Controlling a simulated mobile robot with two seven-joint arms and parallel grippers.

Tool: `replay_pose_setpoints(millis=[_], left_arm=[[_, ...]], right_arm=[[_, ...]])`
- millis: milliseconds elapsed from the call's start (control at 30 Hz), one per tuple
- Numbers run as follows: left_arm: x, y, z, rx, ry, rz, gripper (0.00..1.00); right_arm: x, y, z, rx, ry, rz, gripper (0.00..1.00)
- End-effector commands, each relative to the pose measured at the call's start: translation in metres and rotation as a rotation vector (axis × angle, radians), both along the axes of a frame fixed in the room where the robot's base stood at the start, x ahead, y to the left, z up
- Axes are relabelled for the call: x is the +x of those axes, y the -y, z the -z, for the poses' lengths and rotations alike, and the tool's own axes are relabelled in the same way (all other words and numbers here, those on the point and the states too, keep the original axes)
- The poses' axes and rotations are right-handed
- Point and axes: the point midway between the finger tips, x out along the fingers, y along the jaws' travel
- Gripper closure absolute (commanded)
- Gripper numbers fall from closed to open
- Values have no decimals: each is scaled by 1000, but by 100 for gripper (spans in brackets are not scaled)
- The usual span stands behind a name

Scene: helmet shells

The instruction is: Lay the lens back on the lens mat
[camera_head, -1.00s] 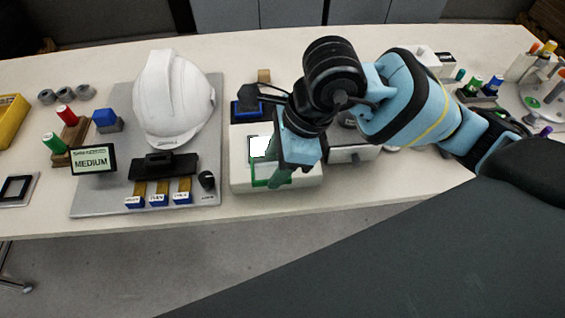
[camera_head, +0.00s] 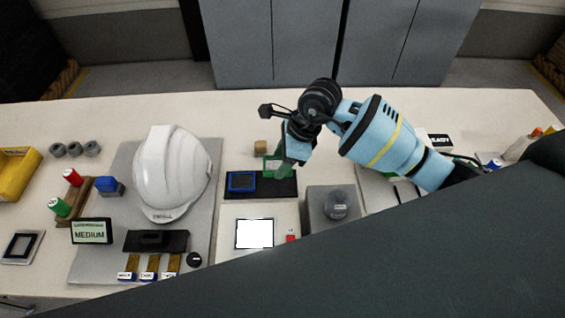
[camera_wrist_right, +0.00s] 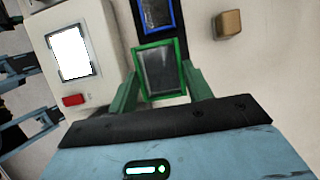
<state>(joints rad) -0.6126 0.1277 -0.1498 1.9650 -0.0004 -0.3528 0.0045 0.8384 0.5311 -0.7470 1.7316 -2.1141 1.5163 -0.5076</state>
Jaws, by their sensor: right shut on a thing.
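The green-framed lens (camera_wrist_right: 160,70) is between the green fingers of my right gripper (camera_wrist_right: 160,82), which is shut on it. In the head view the lens (camera_head: 272,166) shows at the fingertips, over the right part of the black lens mat (camera_head: 262,193). I cannot tell whether it touches the mat. A blue-framed lens (camera_head: 242,181) lies on the left part of the mat, and it also shows in the wrist view (camera_wrist_right: 157,13), just beyond the green one. My left gripper is not in view.
A white box with a bright panel (camera_head: 254,234) and a red button (camera_head: 291,238) stands in front of the mat. A small tan block (camera_head: 261,147) is behind it. A white helmet (camera_head: 172,172) stands left, a grey box (camera_head: 322,206) right.

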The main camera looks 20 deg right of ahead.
Motion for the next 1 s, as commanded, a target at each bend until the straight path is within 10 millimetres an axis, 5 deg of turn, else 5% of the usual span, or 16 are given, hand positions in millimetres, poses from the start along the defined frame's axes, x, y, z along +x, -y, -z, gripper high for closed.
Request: replay_pose_setpoints(millis=[567, 1000], left_arm=[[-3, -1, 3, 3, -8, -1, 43], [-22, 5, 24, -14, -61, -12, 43]], right_arm=[[0, 2, 9, 2, -5, -2, 73], [-1, 2, 51, 2, -11, -1, 73]])
